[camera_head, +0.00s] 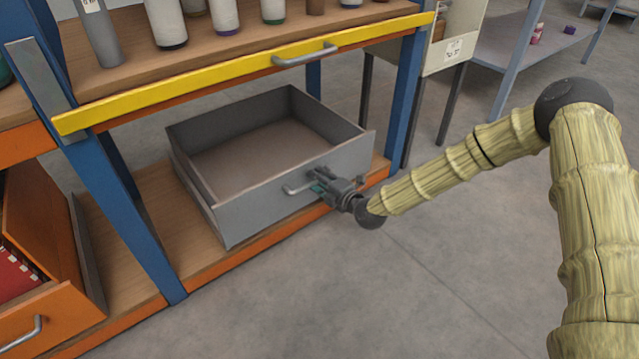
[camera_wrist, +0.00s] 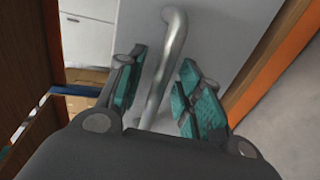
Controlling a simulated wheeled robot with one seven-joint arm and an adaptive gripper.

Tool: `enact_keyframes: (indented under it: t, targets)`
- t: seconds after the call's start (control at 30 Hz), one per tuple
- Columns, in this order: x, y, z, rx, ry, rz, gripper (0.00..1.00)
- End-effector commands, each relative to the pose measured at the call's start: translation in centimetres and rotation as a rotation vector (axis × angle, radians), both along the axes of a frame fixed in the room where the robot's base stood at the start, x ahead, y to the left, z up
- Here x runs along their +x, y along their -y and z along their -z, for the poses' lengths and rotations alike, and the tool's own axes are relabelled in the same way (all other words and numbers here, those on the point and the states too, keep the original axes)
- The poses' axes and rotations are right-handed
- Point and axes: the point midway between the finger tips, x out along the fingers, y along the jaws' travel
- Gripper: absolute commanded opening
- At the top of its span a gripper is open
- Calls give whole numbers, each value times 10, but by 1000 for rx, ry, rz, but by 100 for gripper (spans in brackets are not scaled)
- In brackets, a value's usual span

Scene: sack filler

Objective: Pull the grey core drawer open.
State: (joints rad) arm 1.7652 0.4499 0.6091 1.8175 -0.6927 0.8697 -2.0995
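The grey drawer (camera_head: 265,204) is a shallow open-topped box at the lower wooden shelf, and its inside looks empty. Its front panel faces me and carries a pale bar handle (camera_head: 297,189), partly hidden by my gripper (camera_head: 322,184). In the wrist view the handle (camera_wrist: 165,68) runs between the two teal-padded fingers of my gripper (camera_wrist: 162,68).
Above is a yellow-fronted drawer (camera_head: 200,82) with its own handle, under a worktop (camera_head: 135,66) holding spools and bottles. At left an orange drawer (camera_head: 60,322) stands open beside a blue post (camera_head: 125,210). The floor (camera_head: 400,290) in front is clear.

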Motion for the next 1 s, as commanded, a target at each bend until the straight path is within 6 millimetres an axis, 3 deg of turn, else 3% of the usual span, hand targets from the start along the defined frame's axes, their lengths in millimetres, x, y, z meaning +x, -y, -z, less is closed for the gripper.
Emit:
enact_keyframes:
  t: [0.23,0.43,1.0]
  targets:
    - [0,0,0,0,0,0,35]
    - [0,0,0,0,0,1,0]
    - [-11,2,-5,-3,0,-8,0]
